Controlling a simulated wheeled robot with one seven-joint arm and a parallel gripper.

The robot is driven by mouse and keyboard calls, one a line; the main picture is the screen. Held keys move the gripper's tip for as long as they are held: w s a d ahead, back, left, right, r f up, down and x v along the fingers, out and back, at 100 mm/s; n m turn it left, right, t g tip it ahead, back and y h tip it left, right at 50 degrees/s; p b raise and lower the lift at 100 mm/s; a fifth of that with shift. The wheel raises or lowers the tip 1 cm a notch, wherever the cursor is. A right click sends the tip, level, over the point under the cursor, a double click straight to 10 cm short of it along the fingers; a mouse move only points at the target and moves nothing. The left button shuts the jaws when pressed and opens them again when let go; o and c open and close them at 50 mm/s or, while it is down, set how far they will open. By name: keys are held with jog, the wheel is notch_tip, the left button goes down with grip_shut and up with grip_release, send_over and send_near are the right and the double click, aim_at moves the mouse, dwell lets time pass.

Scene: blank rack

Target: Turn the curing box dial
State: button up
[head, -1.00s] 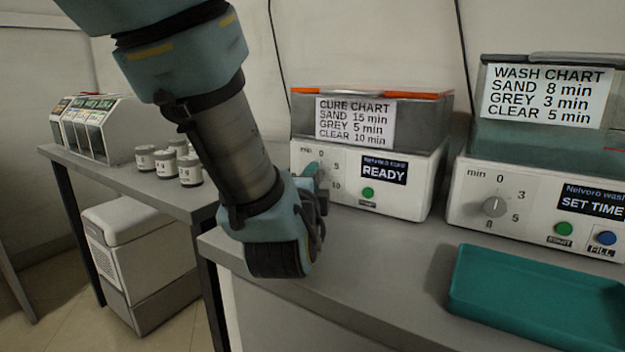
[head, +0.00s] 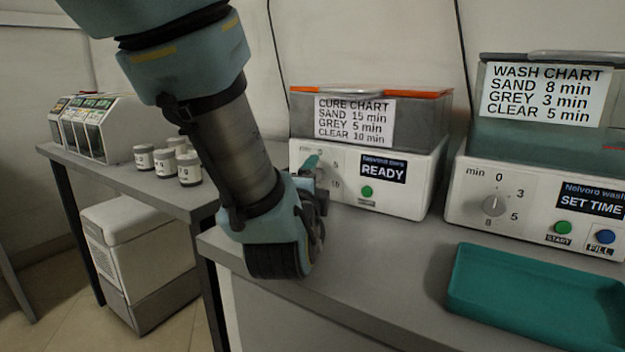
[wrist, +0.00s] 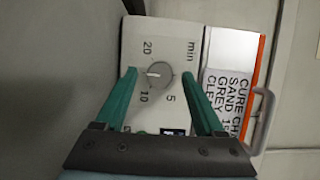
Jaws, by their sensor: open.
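The curing box (head: 415,192) is white, with a grey lid edged in orange, a cure chart and a display reading READY. Its grey round dial (wrist: 159,75) shows in the wrist view, with 5, 10, 20 and min around it. A pale mark on the dial points left, toward a spot behind the left finger. My gripper (wrist: 159,74) is open, with one green finger on either side of the dial. I cannot tell whether the fingers touch it. In the head view my gripper (head: 314,165) is at the box's front and mostly hides the dial.
A wash box (head: 470,190) with its own dial stands to the right, reading SET TIME. A teal tray (head: 530,295) lies on the bench before it. Several small jars (head: 190,170) stand on the left table. Bare bench top (head: 375,260) lies in front of the curing box.

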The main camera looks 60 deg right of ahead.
jog(key=v, duration=1)
jog(key=shift+s+a, duration=0.15)
jog(key=shift+a, duration=0.25)
